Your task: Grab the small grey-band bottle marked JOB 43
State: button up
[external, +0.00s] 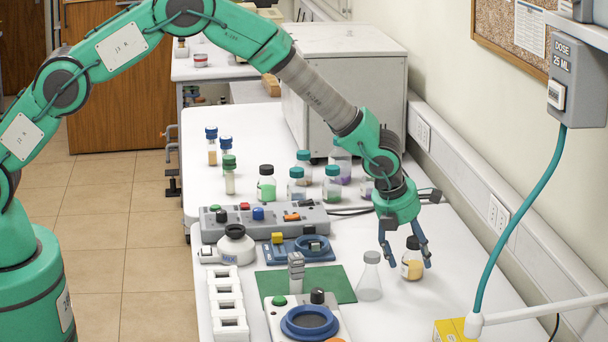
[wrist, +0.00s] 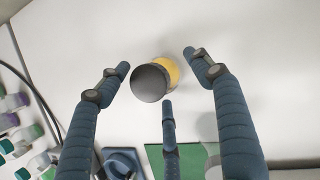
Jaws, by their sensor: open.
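A small clear bottle (external: 411,270) with a dark cap and yellow-orange contents stands upright on the white bench at the right. Its label is too small to read, so I cannot tell whether it is marked JOB 43. My gripper (external: 409,262) points down over it with its fingers open around the bottle. In the wrist view, the bottle's round grey cap (wrist: 149,83) sits among the three spread blue fingers of my gripper (wrist: 158,68). Gaps show between the cap and the fingers there. Whether any finger touches the bottle's body is hidden.
Several capped bottles stand behind the grey control box (external: 265,222). A yellow box (external: 455,331) is at the front right. The bench right of the bottle is clear.

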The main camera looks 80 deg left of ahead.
jog(key=shift+x, duration=1.2)
jog(key=c, duration=1.3)
jog(key=shift+o, duration=0.2)
jog(key=shift+w+r, duration=0.1)
jog(key=shift+r+p, duration=0.3)
jog(key=shift+r, duration=4.65)
